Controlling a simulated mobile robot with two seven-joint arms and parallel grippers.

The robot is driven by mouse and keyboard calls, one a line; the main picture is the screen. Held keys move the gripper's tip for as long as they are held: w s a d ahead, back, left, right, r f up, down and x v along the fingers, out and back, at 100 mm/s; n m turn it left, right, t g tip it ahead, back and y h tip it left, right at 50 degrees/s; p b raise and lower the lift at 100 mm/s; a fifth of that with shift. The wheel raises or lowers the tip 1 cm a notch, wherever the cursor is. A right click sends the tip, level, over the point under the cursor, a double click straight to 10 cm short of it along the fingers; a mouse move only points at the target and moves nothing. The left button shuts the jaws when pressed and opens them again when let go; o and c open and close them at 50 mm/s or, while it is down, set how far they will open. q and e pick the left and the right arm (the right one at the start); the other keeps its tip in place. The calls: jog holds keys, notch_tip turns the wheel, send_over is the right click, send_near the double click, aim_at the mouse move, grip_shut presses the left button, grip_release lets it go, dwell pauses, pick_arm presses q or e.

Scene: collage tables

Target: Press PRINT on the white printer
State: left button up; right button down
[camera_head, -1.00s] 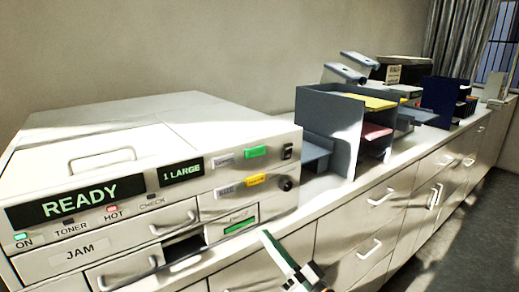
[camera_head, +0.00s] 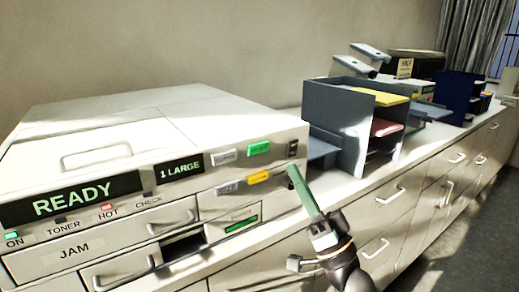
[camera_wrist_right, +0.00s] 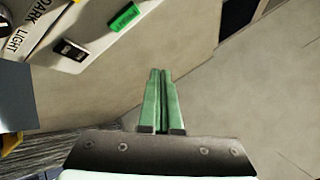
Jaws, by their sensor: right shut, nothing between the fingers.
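The white printer (camera_head: 110,125) fills the left of the head view, its front panel reading READY and 1 LARGE. A green button (camera_head: 259,148) sits at the panel's upper right, above a yellow button (camera_head: 258,178); their lettering is too small to read. The green button also shows in the right wrist view (camera_wrist_right: 125,17), beside a dark rocker switch (camera_wrist_right: 70,50). My right gripper (camera_head: 293,170) has green fingers, shut and empty, pointing up near the panel's right end, below and right of the green button. In the wrist view its fingertips (camera_wrist_right: 160,72) appear apart from the button. My left gripper is not in view.
A dark knob (camera_head: 290,182) is partly behind my fingers. A grey paper organizer (camera_head: 340,125) stands right of the printer. White drawers with handles (camera_head: 390,195) run below the counter. A lower panel (camera_head: 231,222) carries a green strip. The floor at right is clear.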

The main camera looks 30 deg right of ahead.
aim_at(258, 148)
jog(key=shift+w+a+b, duration=0.2)
jog(key=shift+w+b, duration=0.1)
jog(key=shift+w, duration=1.75)
jog(key=shift+w+a+b, duration=0.15)
jog(key=shift+w+b, duration=0.1)
jog(key=shift+w, duration=1.8)
jog(key=shift+w, duration=0.4)
jog(key=shift+w, duration=0.45)
jog(key=shift+s, duration=0.9)
